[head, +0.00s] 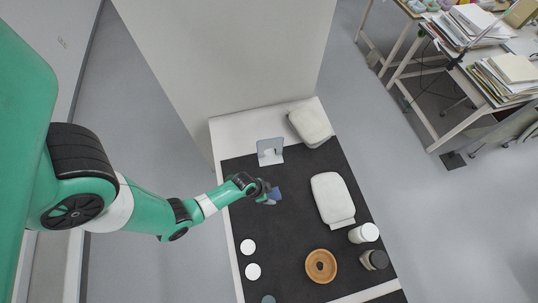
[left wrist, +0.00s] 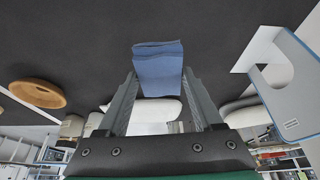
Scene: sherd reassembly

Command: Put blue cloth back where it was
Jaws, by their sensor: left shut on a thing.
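The blue cloth (head: 276,194) is a small folded piece, held over the dark mat (head: 290,225) in the head view. My left gripper (head: 267,196) is shut on it. In the left wrist view the blue cloth (left wrist: 158,70) sits between the two fingertips, its folded layers showing at the top edge. I cannot tell whether the cloth touches the mat. My right gripper is in neither view.
A grey-blue stand (head: 270,151) is behind the gripper. White cushions (head: 332,197) (head: 311,125) lie to the right and back. A wooden ring-shaped dish (head: 320,266), white jar (head: 364,233), dark-bodied jar (head: 374,260) and white discs (head: 248,246) are nearer the front. The mat's middle is clear.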

